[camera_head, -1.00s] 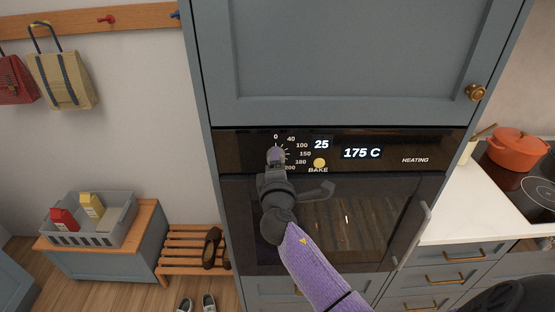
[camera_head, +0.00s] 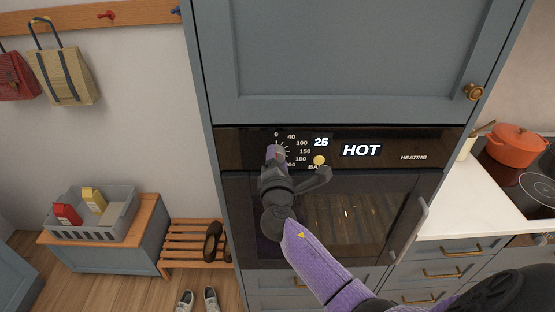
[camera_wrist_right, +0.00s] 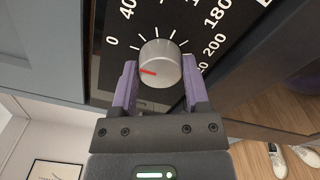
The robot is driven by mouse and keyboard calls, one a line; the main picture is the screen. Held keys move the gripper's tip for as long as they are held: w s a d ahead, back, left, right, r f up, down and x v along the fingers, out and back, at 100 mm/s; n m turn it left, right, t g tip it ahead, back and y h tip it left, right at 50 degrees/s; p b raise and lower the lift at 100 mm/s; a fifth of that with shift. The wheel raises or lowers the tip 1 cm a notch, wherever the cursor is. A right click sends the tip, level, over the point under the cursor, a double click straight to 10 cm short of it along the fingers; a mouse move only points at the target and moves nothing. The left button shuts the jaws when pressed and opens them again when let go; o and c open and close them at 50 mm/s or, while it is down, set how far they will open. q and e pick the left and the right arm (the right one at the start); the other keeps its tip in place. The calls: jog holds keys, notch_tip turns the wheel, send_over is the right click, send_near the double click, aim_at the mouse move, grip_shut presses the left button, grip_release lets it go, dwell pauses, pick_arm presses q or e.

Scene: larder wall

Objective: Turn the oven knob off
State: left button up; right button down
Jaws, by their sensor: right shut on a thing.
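The oven knob (camera_wrist_right: 160,63) is a round silver dial with a red mark. In the right wrist view it sits between the two purple fingers of my right gripper (camera_wrist_right: 158,88), which is shut on it. The red mark points left, to the side of the printed 0; I cannot tell whether it lines up exactly. In the head view my right gripper (camera_head: 275,153) covers the knob at the left of the black oven panel (camera_head: 235,150). The display (camera_head: 361,150) reads HOT, and a smaller one (camera_head: 321,142) reads 25. My left gripper is not in view.
The oven door (camera_head: 345,210) has a handle (camera_head: 410,232) at its right. A yellow button (camera_head: 319,160) is right of the knob. A grey crate (camera_head: 95,232) and slatted bench (camera_head: 195,240) are at left.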

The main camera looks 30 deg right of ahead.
jog(key=shift+c, duration=0.4)
grip_release()
jog(key=v, duration=1)
jog(key=shift+w+f, duration=0.1)
